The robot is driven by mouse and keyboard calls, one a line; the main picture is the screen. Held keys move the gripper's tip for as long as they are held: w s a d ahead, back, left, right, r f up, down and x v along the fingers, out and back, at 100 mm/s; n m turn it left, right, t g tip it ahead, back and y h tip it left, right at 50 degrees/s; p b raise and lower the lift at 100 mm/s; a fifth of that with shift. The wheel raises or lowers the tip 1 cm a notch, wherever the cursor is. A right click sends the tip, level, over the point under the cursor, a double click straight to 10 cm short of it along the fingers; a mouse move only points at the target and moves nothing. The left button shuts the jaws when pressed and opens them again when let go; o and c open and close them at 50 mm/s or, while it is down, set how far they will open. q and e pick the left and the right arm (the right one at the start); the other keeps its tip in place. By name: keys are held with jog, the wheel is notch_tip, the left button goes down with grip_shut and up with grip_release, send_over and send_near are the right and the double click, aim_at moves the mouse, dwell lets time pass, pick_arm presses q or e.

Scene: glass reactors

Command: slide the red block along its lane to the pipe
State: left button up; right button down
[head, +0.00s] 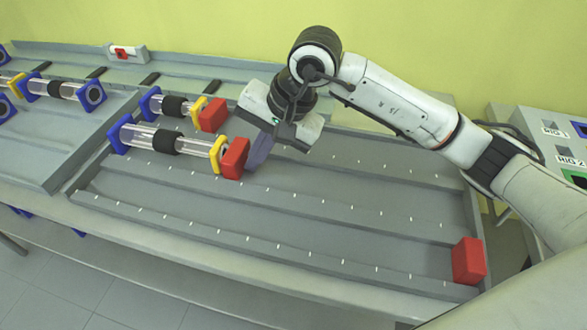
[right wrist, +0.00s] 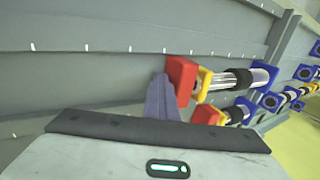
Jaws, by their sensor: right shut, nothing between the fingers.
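A red block (head: 235,158) sits in its lane against the yellow end of the nearer glass pipe (head: 165,142). In the right wrist view the same block (right wrist: 181,81) meets the yellow flange. A second red block (head: 213,115) stands at the yellow end of the farther pipe (head: 175,105). A third red block (head: 468,261) stands at the right end of the front lane, far from any pipe. My right gripper (head: 258,153) is shut and empty, its fingers just right of the first block; I cannot tell whether they touch it. My left gripper is out of view.
The grey lane table (head: 300,222) has low ridges between lanes and white tick marks. The front lane left of the third block is clear. More pipes (head: 60,89) lie at the left. Rig boxes (head: 550,130) stand at the right.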

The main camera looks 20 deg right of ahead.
jog(key=shift+a+r, duration=0.1)
jog(key=shift+s+d+b, duration=0.3)
jog(key=shift+s+d, duration=0.4)
jog(key=shift+d, duration=0.3)
notch_tip(320, 180, up, 11)
jog(key=p, duration=0.5)
jog(key=shift+p, duration=0.35)
dwell(0.3)
